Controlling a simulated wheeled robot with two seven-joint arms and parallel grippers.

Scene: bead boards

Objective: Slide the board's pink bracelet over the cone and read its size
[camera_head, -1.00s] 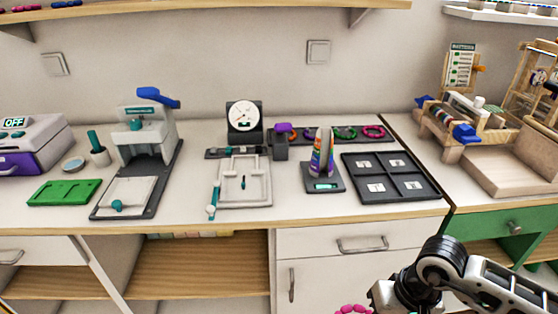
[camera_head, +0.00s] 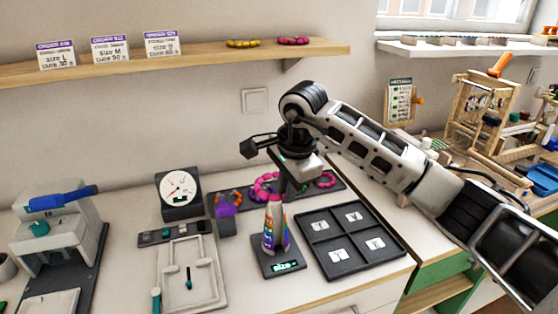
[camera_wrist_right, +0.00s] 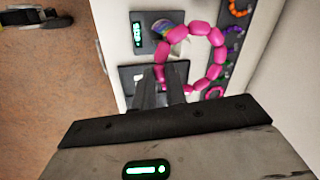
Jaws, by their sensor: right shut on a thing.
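The pink bracelet (camera_head: 265,184) hangs from my right gripper (camera_head: 287,190), whose fingers are shut on its beads. It also shows as a ring of large beads in the right wrist view (camera_wrist_right: 216,55), with my right fingertips (camera_wrist_right: 172,86) at its near side. The rainbow-striped cone (camera_head: 274,232) stands upright on its dark base (camera_head: 272,266), just below the gripper. The base's lit display (camera_head: 285,266) reads "size" and a dash. The bracelet is at the cone's tip height; I cannot tell whether it is around the tip. My left gripper is out of view.
A dark rack (camera_head: 229,195) with other bracelets lies behind the cone. A black four-compartment tray (camera_head: 349,239) with white labels is right of it.

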